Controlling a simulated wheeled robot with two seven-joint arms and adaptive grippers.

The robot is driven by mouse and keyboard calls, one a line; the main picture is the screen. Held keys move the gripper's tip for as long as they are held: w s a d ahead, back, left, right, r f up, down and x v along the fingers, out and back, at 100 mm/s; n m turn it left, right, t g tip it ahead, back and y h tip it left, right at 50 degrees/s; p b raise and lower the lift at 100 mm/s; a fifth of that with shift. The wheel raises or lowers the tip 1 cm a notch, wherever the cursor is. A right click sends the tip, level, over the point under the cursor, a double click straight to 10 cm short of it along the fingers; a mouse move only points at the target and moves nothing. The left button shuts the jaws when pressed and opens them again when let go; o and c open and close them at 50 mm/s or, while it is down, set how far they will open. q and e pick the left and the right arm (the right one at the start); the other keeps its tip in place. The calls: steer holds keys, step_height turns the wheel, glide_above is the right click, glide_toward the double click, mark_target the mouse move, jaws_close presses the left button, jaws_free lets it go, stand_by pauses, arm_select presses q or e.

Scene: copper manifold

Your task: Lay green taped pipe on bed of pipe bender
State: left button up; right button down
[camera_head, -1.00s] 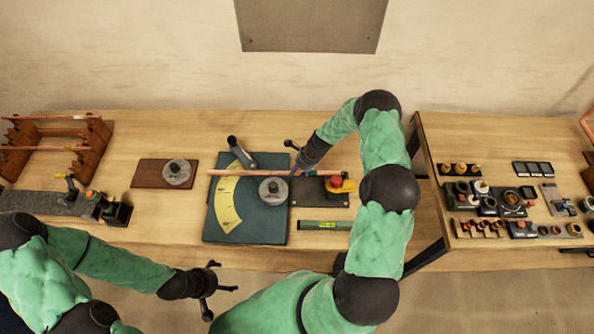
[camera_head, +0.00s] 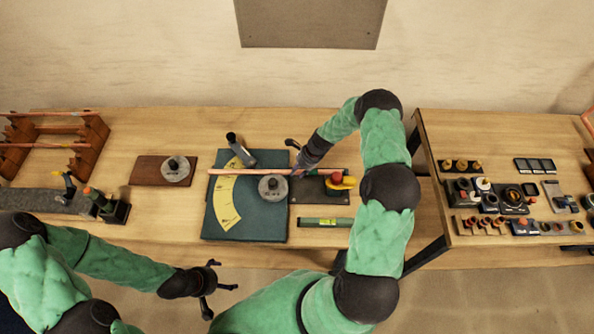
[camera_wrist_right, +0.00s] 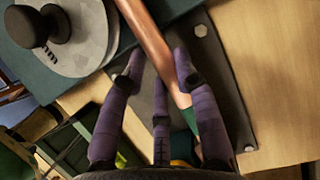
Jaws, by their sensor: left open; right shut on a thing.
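The copper pipe (camera_head: 250,172) lies left to right across the pipe bender (camera_head: 257,222), a dark green plate with a yellow angle scale and a grey round die (camera_head: 272,188). Whether the pipe touches the bed cannot be told. My right gripper (camera_head: 300,172) is shut on the pipe, to the right of the die. The right wrist view shows the copper pipe (camera_wrist_right: 150,45) between the fingers (camera_wrist_right: 158,75), with green tape (camera_wrist_right: 191,118) on it near the palm. My left gripper (camera_head: 214,280) is open and empty in front of the table edge.
A dark lever (camera_head: 240,150) stands at the back of the bender. A red and yellow button (camera_head: 338,183) and a green level (camera_head: 324,223) lie to the right. A brown board with a grey disc (camera_head: 174,169) and a wooden pipe rack (camera_head: 88,140) are to the left.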

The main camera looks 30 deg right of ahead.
steer(key=shift+s+d, duration=0.3)
steer(key=shift+d, duration=0.2)
stand_by(0.3)
steer(key=c, duration=0.9)
jaws_free()
steer(key=shift+o, duration=0.5)
steer(key=shift+o, duration=1.3)
steer(key=shift+r+p, duration=2.25)
steer(key=shift+r, duration=1.3)
